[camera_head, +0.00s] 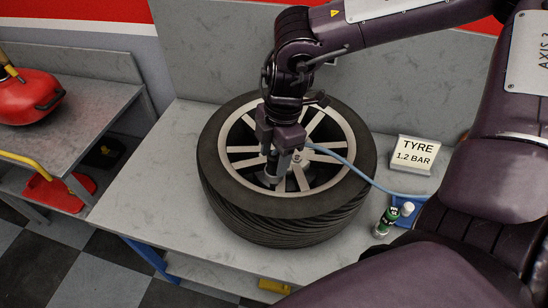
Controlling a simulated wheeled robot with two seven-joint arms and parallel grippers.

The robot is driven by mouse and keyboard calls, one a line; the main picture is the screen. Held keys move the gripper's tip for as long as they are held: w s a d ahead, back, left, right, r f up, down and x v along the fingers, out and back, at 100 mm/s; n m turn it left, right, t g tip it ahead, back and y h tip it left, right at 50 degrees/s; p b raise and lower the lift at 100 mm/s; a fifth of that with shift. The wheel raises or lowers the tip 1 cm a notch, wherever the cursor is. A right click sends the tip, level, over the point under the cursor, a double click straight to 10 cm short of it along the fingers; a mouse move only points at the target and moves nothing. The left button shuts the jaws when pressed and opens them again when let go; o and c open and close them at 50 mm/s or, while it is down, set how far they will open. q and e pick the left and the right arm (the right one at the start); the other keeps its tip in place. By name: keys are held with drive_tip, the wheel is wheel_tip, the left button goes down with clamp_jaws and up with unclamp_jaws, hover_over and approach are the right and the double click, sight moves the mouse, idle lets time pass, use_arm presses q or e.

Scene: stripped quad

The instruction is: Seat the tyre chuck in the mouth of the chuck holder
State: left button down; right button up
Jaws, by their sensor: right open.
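My right gripper (276,166) points down over the wheel of a black tyre (222,190) with a grey spoked rim. Its jaws are open, near the hub. A blue hose (352,167) runs from the hub area, just right of the gripper, across the tyre to the bench's right side. The tyre chuck at the hose's wheel end is small and partly hidden by the gripper; I cannot tell if the jaws touch it. A blue piece (408,218) at the hose's other end may be the chuck holder; its mouth cannot be made out. My left gripper is not in view.
The wheel lies flat on a grey bench (150,190). A "TYRE 1.2 BAR" sign (413,154) stands right of it. A green bottle (385,222) and a white cap (407,209) are near the blue piece. A red can (28,97) sits on the left table. Bench space left of the tyre is clear.

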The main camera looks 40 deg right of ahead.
sight(274, 154)
clamp_jaws()
idle(0.3)
drive_tip(key=shift+r, duration=0.1)
wheel_tip(274, 154, up, 20)
drive_tip(key=b, duration=0.3)
